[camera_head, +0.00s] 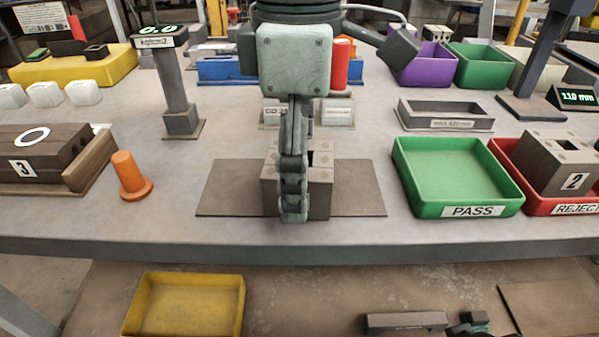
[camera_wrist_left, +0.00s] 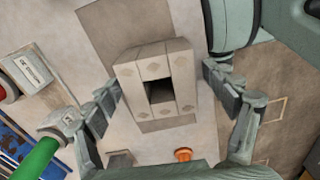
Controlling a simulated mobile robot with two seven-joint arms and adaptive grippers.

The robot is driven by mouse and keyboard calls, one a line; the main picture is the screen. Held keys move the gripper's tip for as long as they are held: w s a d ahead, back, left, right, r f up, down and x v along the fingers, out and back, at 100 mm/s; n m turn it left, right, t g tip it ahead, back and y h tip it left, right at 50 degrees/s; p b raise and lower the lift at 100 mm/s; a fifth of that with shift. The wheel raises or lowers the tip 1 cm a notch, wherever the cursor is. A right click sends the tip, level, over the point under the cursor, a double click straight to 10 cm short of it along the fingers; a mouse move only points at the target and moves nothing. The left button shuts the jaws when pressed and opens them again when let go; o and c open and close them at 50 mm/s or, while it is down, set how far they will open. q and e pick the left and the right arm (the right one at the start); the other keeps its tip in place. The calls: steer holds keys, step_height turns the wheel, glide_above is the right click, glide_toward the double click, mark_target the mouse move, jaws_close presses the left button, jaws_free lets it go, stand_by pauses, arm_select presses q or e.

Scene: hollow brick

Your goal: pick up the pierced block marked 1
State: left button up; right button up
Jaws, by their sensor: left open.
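A brown-grey pierced block (camera_head: 320,192) stands on a flat brown mat (camera_head: 358,190) at the middle of the bench, largely behind my left gripper (camera_head: 292,205). No number shows on its visible faces. In the left wrist view the block (camera_wrist_left: 181,62) shows its square dark hole and diamond marks. My left gripper (camera_wrist_left: 161,84) is open there, one finger on each side of the block. I cannot tell whether either finger touches it. Another pierced block marked 2 (camera_head: 561,168) sits in the red REJECT tray (camera_head: 507,153). A block marked 3 (camera_head: 45,157) lies at the left. My right gripper is not seen.
A green PASS tray (camera_head: 455,172) stands right of the mat. An orange cone-like piece (camera_head: 130,175) stands to its left, near a gauge post (camera_head: 178,90). A long slotted box (camera_head: 446,113) lies behind the green tray. A yellow tray (camera_head: 184,303) is below the bench edge.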

arm_select(q)
steer(key=shift+c, duration=0.4)
steer(key=c, duration=1.4)
steer(key=shift+r, duration=0.1)
